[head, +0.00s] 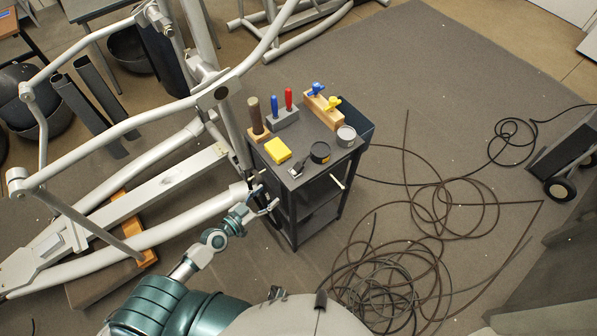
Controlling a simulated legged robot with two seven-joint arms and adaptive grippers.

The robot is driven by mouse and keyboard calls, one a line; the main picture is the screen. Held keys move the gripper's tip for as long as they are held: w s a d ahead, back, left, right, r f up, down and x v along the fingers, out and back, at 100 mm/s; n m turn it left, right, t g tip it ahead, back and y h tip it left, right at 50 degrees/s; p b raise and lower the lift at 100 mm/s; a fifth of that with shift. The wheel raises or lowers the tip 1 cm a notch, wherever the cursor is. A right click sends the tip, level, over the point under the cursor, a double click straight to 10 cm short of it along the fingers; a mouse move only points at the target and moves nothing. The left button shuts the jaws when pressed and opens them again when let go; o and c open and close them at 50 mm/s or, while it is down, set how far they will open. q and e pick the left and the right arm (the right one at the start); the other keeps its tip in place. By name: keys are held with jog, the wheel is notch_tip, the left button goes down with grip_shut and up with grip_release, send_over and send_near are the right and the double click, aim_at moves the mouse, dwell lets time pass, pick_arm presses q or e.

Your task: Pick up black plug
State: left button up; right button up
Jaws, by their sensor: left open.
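A small dark cart (315,182) stands in the middle of the head view. A small black piece with a pale end (297,171) lies near the front left corner of its top; it looks like the black plug, but it is too small to be sure. A round black container (320,152) stands to its right, and a yellow block (278,152) lies behind and left of it. My left gripper (268,205) is open and empty at the cart's left side, below the top and apart from the black piece. My right gripper is not in view.
The cart also holds a grey can (346,136), a grey holder (283,119) with blue and red handles, a wooden block (322,111) with blue and yellow knobs, and a brown post (256,116). A large pale elliptical frame (140,185) crowds the left. Black cable (385,285) lies coiled at right.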

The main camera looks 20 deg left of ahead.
pick_arm(q)
jog(key=p, duration=0.3)
send_near(297, 168)
jog(key=x, duration=0.5)
jog(key=shift+w+f, duration=0.1)
jog(key=shift+f, duration=0.1)
jog(key=shift+w+d, duration=0.2)
jog(key=shift+d, duration=0.05)
jog(key=shift+w+d, duration=0.15)
jog(key=shift+w, duration=0.15)
jog(key=x, duration=0.3)
jog(key=shift+w+d+p, duration=0.1)
jog(key=shift+w+p, duration=0.2)
jog(key=shift+w, duration=0.1)
jog(key=shift+w+d+f, duration=0.15)
jog(key=shift+w, duration=0.35)
jog(key=shift+s, duration=0.1)
grip_shut()
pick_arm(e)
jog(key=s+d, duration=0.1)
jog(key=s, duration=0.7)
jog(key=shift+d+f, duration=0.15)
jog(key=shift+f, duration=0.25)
